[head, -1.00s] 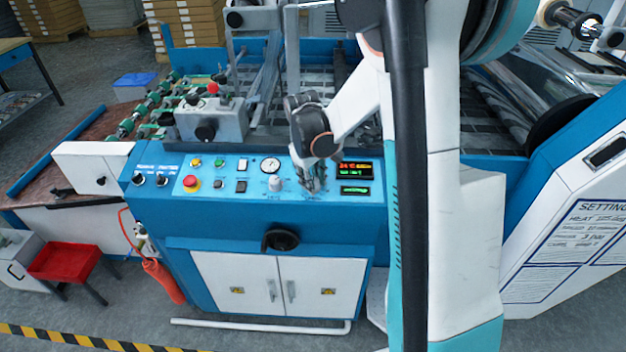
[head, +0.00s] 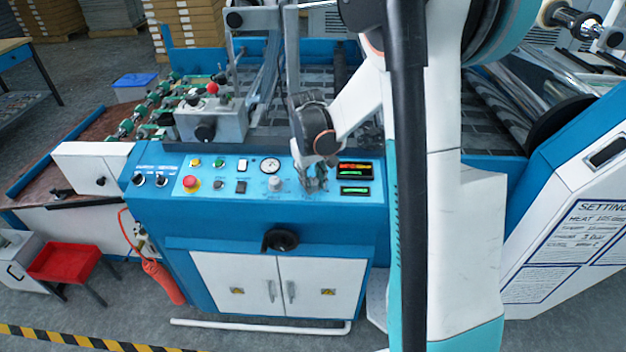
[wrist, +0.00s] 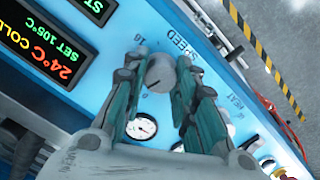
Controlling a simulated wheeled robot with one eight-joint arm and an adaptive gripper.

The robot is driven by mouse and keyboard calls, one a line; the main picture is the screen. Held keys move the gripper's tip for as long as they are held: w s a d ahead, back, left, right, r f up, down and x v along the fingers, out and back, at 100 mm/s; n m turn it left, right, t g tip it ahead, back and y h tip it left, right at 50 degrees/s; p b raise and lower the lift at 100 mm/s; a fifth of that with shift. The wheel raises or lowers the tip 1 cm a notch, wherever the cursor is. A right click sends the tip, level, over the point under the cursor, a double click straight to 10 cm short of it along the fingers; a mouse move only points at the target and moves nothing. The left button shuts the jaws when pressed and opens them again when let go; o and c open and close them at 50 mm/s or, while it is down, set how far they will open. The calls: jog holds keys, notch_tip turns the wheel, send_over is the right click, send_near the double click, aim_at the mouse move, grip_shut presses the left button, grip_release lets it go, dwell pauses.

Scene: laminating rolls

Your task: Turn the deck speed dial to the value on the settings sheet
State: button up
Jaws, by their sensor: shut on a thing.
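The speed dial (wrist: 159,73) is a grey round knob on the blue panel, with the word SPEED printed beside it in the wrist view. My gripper (wrist: 160,75) has its two teal-padded fingers shut on the dial, one on each side. In the head view my gripper (head: 314,184) is low over the right part of the panel and hides the dial. The dial's exact setting is not clear to read. The settings sheet (head: 572,245) is on the white machine side at the right of the head view; its speed line is too blurred to read surely.
The display (wrist: 48,38) beside the dial reads 24°C, SET 105°C. A gauge (head: 270,166), another grey knob (head: 275,184) and a red stop button (head: 191,183) share the panel (head: 225,207). A black handwheel (head: 281,240) sticks out below.

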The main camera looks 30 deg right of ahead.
jog(key=o, duration=1.1)
jog(key=r, duration=0.4)
jog(key=a+r, duration=0.1)
jog(key=r, duration=0.7)
jog(key=shift+s+a, duration=0.2)
jog(key=shift+s, duration=0.2)
jog(key=shift+f, duration=0.1)
jog(key=s+a+r+n+t, duration=0.1)
jog(key=s+a+r+t, duration=0.2)
jog(key=s+a+r, duration=0.5)
jog(key=s+a+f+t, duration=0.1)
jog(key=s+a, duration=0.1)
jog(key=s, duration=0.2)
jog(key=s+a+f+t+y, duration=0.1)
jog(key=s+a, duration=0.1)
jog(key=s, duration=0.2)
jog(key=s+a+f+t, duration=0.1)
jog(key=s+a+f, duration=0.1)
jog(key=s+a, duration=0.1)
jog(key=shift+s, duration=0.5)
